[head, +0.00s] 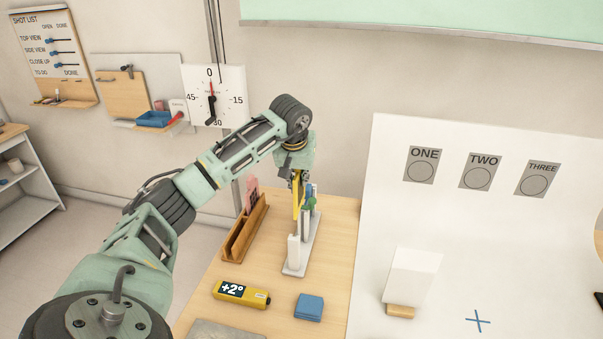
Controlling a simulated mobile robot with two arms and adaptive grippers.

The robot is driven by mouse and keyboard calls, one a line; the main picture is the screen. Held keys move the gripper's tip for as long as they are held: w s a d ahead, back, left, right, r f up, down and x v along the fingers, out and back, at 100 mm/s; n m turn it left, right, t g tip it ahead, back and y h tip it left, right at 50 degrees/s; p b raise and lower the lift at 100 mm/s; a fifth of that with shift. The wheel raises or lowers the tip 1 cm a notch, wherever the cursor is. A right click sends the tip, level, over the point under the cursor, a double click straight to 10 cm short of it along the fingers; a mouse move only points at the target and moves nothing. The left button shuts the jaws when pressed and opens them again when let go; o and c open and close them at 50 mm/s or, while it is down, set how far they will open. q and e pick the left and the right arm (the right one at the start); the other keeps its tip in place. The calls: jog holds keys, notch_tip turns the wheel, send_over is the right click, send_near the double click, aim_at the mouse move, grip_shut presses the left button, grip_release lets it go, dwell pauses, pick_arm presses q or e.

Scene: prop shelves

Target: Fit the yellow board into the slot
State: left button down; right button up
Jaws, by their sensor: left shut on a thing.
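The yellow board (296,199) is a thin upright piece above the far part of the white slotted rack (291,268). My left gripper (298,178) is shut on its upper part and points down. Several upright boards stand in the rack, among them a white one (293,251) at the near end and green and blue ones (309,197) just right of the yellow board. The yellow board's lower edge is hidden among them, so I cannot tell whether it is in a slot. My right gripper is out of view.
A wooden rack (246,230) with a pink card stands just left of the white rack. A yellow level device (241,294) marked "+2°" and a blue block (308,307) lie in front.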

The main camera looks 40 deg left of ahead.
aim_at(299, 190)
pick_arm(q)
jog(key=shift+s+a+f+b, duration=0.1)
jog(key=shift+a+f+b, duration=0.05)
jog(key=shift+f+b, duration=0.3)
jog(key=shift+s+a+f+b, duration=0.1)
jog(key=shift+a+f+b, duration=0.05)
jog(key=shift+f+b, duration=0.3)
jog(key=shift+f, duration=0.45)
jog(key=shift+w+d+f+b, duration=0.1)
jog(key=shift+d+f+b, duration=0.05)
jog(key=shift+f+b, duration=1)
jog(key=shift+b, duration=0.15)
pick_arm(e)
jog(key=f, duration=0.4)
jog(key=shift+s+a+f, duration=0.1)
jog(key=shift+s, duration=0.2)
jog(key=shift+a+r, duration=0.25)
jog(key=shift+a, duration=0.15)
pick_arm(q)
jog(key=shift+p, duration=0.45)
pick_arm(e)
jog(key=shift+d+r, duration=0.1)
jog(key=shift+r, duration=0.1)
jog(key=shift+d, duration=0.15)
